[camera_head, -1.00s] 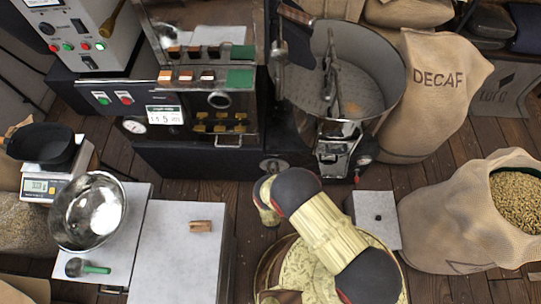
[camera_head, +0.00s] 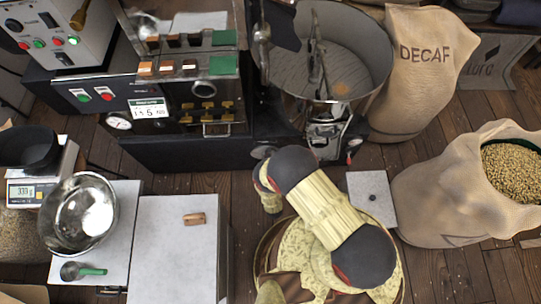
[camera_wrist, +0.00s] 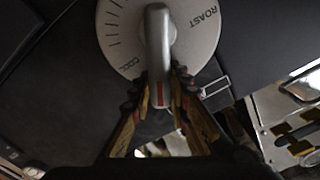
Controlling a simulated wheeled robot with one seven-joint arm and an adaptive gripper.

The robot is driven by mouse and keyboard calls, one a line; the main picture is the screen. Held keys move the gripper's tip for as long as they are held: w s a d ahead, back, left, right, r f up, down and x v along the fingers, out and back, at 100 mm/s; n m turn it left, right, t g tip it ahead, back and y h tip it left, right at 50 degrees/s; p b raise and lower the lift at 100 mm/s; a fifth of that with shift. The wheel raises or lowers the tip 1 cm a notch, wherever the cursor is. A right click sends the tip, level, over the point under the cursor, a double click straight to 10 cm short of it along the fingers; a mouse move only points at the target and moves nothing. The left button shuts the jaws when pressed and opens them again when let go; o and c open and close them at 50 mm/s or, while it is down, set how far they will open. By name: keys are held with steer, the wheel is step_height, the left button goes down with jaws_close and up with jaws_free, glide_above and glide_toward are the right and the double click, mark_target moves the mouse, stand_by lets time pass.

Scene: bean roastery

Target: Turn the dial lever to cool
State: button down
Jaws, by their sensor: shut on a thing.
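The dial (camera_wrist: 193,50) is a pale round plate at the top of the wrist view. ROAST is printed at its upper right and COOL at its lower left, with tick marks along the left. The grey dial lever (camera_wrist: 157,45) points down in the picture, just right of the COOL print, with a red line near its tip. My gripper (camera_wrist: 161,90) is shut on the lever's lower end, one ridged finger on each side. In the head view my arm hides the gripper, and I cannot make out the dial there.
The roaster's round cooling bin (camera_head: 340,85) and control panel (camera_head: 190,95) stand beyond my arm. A DECAF sack (camera_head: 425,70) and an open bean sack (camera_head: 450,195) stand at right. A steel bowl (camera_head: 78,213) and a wooden block (camera_head: 194,219) sit on the left tables.

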stand_by(0.4)
steer(key=c, duration=1.7)
jaws_free()
steer(key=shift+s, duration=0.1)
steer(key=shift+s+a, duration=0.1)
steer(key=shift+s, duration=3.6)
